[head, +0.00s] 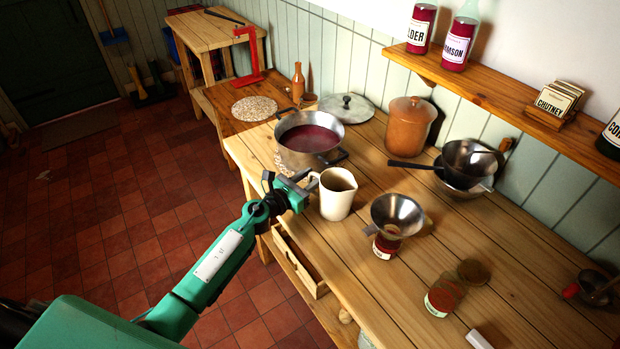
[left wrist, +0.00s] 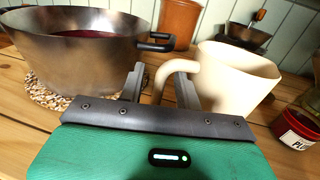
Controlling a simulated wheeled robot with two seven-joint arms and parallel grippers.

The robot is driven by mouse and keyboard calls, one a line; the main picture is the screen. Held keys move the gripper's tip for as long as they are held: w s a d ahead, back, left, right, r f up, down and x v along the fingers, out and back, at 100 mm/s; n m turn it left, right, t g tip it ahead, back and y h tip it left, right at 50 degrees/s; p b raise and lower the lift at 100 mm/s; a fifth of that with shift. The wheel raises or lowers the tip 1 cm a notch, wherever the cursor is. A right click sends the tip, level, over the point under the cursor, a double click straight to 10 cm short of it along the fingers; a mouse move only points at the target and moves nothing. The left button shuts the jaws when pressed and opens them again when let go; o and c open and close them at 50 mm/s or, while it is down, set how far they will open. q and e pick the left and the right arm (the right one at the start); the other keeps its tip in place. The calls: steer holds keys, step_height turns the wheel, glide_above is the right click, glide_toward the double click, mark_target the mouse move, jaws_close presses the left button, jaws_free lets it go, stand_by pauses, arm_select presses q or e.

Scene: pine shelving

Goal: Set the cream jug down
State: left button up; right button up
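The cream jug (head: 338,196) appears to stand upright on the pine worktop (head: 400,290), between the steel pan and the funnel. Its handle faces my left gripper (head: 288,188). In the left wrist view the jug (left wrist: 235,78) is at the right, and its handle curves in between the two fingers of my left gripper (left wrist: 160,88). The fingers are apart. A gap shows between the left finger and the handle, and the right finger reaches into the handle loop. The jug's base is hidden in the wrist view. My right gripper is not in view.
A steel pan (head: 310,142) of dark red liquid stands left of the jug. A funnel (head: 397,212) sits on a labelled jar (head: 385,246) to its right. A brown crock (head: 410,127) and bowls (head: 465,163) stand behind. Bare worktop lies between the jug and crock.

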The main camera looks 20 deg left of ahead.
arm_select(q)
steer(key=shift+r, duration=0.1)
steer(key=b+v, duration=0.1)
steer(key=v, duration=0.9)
steer(key=shift+s+a+b, duration=0.15)
steer(key=shift+s+b, duration=0.2)
steer(key=shift+s+a, duration=0.3)
steer(key=shift+s, duration=0.25)
